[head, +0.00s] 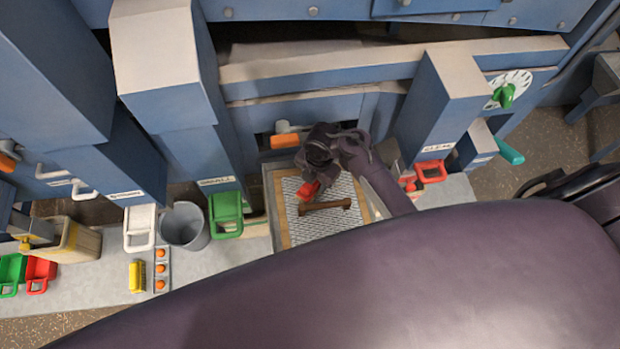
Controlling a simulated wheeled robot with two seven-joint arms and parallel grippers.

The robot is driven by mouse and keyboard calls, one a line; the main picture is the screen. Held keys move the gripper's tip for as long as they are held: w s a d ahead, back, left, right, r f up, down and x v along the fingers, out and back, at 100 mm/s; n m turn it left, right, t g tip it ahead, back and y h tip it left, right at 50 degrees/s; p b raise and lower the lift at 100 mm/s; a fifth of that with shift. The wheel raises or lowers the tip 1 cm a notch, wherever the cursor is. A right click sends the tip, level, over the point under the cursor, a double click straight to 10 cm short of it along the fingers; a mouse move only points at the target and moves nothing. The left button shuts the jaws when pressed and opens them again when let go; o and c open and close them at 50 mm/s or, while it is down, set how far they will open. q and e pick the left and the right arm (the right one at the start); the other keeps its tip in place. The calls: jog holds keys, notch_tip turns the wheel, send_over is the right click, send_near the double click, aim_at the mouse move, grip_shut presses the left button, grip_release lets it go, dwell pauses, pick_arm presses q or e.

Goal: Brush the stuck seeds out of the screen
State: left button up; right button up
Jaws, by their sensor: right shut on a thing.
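The screen (345,222) is a wire mesh in a wooden frame, lying on the grey bench in the middle of the head view. My right gripper (310,187) is above its back left part, shut, with red at its tip. A brown brush (325,206) with thicker ends shows at the red tip, over the mesh. I take it as the thing held; the grip itself is mostly hidden. I cannot tell whether the brush touches the mesh. Stuck seeds are too small to make out. My left gripper is not in view.
A green scoop (226,214), grey bucket (185,227) and white-handled bin (139,227) stand left of the screen. A yellow block (137,276) and a strip with orange balls (161,269) lie nearer. A red-handled bin (430,172) is at right. Blue machine posts close in the back.

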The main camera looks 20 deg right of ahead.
jog(key=shift+s+d+f, duration=0.15)
jog(key=shift+s+d, duration=0.1)
jog(key=shift+d, duration=0.8)
jog(key=shift+s+d+f, duration=0.2)
jog(key=shift+s+d, duration=0.05)
jog(key=shift+d, duration=0.75)
jog(key=shift+s+d+f, duration=0.15)
jog(key=shift+s+d, duration=0.1)
jog(key=shift+d, duration=0.8)
jog(key=shift+s+d, duration=0.15)
jog(key=shift+d, duration=0.55)
jog(key=shift+s+d, duration=0.1)
jog(key=shift+d, duration=0.6)
jog(key=shift+r, duration=0.1)
jog(key=shift+w+a, duration=0.1)
